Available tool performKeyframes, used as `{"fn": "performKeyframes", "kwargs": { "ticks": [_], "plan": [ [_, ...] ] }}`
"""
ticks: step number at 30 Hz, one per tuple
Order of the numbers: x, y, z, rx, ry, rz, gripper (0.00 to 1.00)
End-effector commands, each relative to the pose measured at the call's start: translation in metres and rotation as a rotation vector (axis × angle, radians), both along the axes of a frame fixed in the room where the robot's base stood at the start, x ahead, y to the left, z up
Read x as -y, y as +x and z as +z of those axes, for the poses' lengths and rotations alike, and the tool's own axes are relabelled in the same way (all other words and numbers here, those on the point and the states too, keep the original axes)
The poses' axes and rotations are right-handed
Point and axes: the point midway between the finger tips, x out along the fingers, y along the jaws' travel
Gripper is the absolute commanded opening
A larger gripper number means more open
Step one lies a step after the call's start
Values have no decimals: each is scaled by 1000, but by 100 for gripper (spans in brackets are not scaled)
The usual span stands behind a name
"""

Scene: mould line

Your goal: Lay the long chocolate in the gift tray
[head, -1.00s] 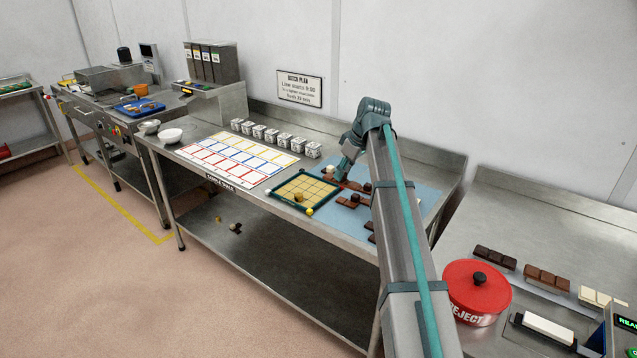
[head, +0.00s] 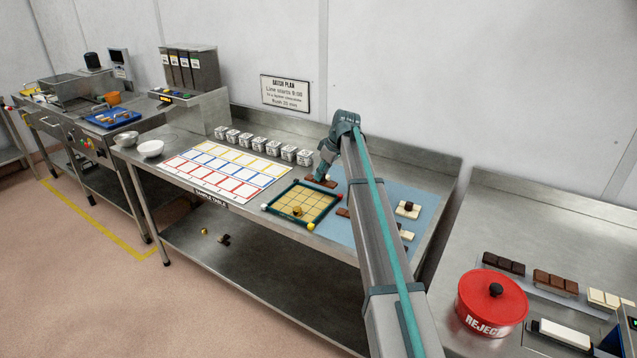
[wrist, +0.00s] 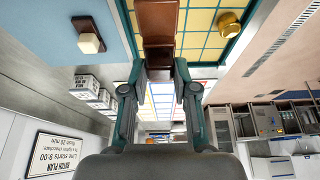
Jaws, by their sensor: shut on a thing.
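My gripper (wrist: 163,70) is shut on the long chocolate (wrist: 157,24), a brown segmented bar that runs from between my fingers past the top edge in the wrist view. In the head view the bar (head: 320,182) shows at my gripper (head: 325,176), by the back edge of the gift tray. The gift tray (head: 291,212) has a dark green rim and a yellow gridded floor. In the wrist view the bar overlaps the tray's grid (wrist: 198,20). A round gold piece (wrist: 229,24) sits in the tray. I cannot tell whether the bar touches the tray.
A blue mat (head: 399,190) right of the tray holds white and brown pieces, partly hidden by my arm. A sheet with coloured grids (head: 225,170) lies left of the tray. Several small labelled blocks (head: 259,141) line the back. A red reject tub (head: 492,302) stands on the right bench.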

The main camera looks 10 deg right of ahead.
Motion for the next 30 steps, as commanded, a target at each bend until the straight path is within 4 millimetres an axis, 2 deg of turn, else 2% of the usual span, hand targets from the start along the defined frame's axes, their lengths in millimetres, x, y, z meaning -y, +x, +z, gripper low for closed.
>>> {"fn": "performKeyframes", "kwargs": {
  "ticks": [3,6,16,22,30],
  "plan": [
    [-2,17,-18,-2,0,1,0],
    [-3,25,-30,-2,0,-1,0],
    [-6,39,-48,-2,0,-1,0],
    [-6,37,-74,-2,0,-1,0],
    [-6,37,-78,0,0,-1,0]
  ]
}}
